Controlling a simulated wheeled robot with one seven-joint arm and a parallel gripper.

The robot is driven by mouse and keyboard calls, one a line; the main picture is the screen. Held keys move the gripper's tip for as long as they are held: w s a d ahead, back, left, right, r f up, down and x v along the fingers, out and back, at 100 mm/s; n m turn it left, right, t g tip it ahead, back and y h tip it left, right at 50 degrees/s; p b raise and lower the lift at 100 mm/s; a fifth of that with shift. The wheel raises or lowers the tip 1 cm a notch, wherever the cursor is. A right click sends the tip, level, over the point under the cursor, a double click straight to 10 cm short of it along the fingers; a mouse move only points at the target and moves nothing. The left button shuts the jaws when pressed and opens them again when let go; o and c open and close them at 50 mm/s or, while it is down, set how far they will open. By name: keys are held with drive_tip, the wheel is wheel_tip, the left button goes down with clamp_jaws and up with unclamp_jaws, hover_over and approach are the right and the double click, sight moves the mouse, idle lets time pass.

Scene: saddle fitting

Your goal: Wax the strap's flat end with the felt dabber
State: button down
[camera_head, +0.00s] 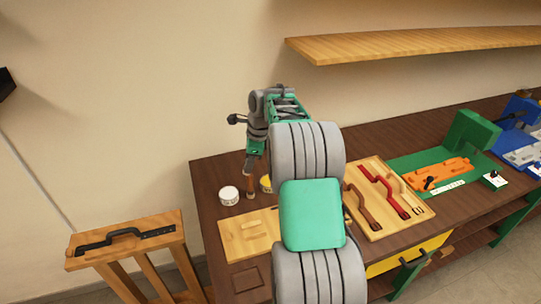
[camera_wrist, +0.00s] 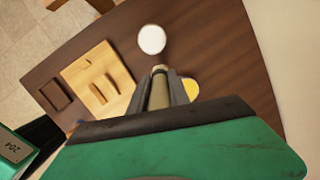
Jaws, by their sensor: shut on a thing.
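My gripper (camera_head: 252,168) is shut on a slim brown-handled tool (camera_head: 250,189), which looks like the felt dabber. It hangs roughly upright over the table's left part; the wrist view shows the tool (camera_wrist: 159,90) between the fingers. I cannot tell whether its tip touches the table. A round tin with yellow contents (camera_head: 265,183) is close to its right, partly hidden by my arm; it also shows in the wrist view (camera_wrist: 192,90). A brown strap (camera_head: 362,206) and a red strap (camera_head: 384,190) lie on a pale board (camera_head: 406,226).
A white round tin (camera_head: 229,196) stands left of the tool. A pale wooden board (camera_head: 236,247) with small raised pieces lies in front. Right are a green fixture (camera_head: 472,138) and an orange part (camera_head: 440,174). A shelf (camera_head: 420,45) hangs above.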

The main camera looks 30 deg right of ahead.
drive_tip(key=d+f+m+t+h, duration=0.1)
drive_tip(key=d+f+m+h, duration=0.15)
drive_tip(key=d+m, duration=0.65)
drive_tip(key=shift+s+a+f+b+x, duration=0.15)
drive_tip(key=shift+b+x, duration=0.3)
drive_tip(key=shift+x, duration=0.6)
drive_tip(key=shift+s+a+b+x, duration=0.1)
drive_tip(key=shift+s+b+x, duration=0.3)
drive_tip(key=shift+x, duration=0.65)
drive_tip(key=shift+a+f+b+x, duration=0.1)
drive_tip(key=shift+b+x, duration=0.45)
drive_tip(key=shift+x, duration=0.5)
drive_tip(key=shift+f+b, duration=0.35)
drive_tip(key=shift+f, duration=0.2)
wheel_tip(320, 180, up, 7)
drive_tip(key=p, duration=0.4)
